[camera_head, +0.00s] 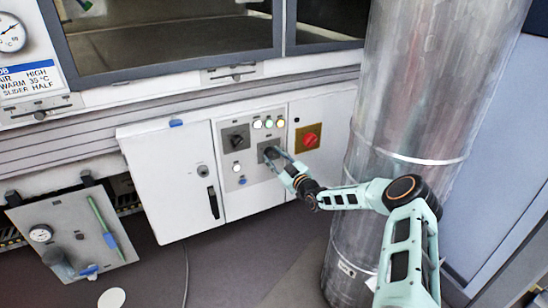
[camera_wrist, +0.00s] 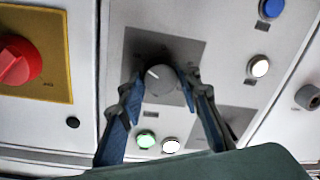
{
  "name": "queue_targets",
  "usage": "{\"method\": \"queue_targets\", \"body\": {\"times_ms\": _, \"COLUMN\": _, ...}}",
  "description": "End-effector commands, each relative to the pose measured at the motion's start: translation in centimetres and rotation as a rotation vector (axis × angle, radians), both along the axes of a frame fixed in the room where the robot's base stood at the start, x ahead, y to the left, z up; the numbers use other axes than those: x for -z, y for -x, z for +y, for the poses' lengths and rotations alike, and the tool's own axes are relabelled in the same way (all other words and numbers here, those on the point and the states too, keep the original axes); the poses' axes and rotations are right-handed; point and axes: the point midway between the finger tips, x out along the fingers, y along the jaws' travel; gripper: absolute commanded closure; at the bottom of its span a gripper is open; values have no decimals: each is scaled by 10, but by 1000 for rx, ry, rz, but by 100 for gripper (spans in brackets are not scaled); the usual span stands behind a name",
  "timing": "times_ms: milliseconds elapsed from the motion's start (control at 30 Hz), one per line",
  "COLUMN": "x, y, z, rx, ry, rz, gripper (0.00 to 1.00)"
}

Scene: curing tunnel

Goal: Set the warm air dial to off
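A round grey dial (camera_wrist: 165,88) on a dark square plate is between the fingertips of my gripper (camera_wrist: 162,82) in the wrist view. Its white mark points to the upper left there. The fingers stand apart on either side of the dial; I cannot tell whether they touch it. In the head view my gripper (camera_head: 274,153) reaches the right dark plate of the white control panel and mostly hides that dial. A second black dial (camera_head: 237,141) sits on a dark plate to the left. The labels are too small to read, so I cannot confirm which is warm air.
Lit lamps (camera_head: 269,124) sit above the dials. A red rotary switch (camera_head: 310,140) on a yellow plate is to the right. A blue button (camera_head: 242,181) is below. A large metal duct (camera_head: 405,90) stands close to my arm. A gauge board (camera_head: 70,232) leans at the left.

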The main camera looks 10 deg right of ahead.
Motion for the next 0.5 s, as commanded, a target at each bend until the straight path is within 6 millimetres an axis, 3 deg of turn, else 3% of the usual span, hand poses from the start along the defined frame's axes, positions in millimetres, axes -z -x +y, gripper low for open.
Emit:
{"method": "queue_targets", "body": {"times_ms": 200, "x": 0, "y": 0, "z": 0, "rx": 0, "ry": 0, "rz": 0, "gripper": 94}}
{"method": "queue_targets", "body": {"times_ms": 500, "x": -1, "y": 0, "z": 0, "rx": 0, "ry": 37, "rz": -12, "gripper": 94}}
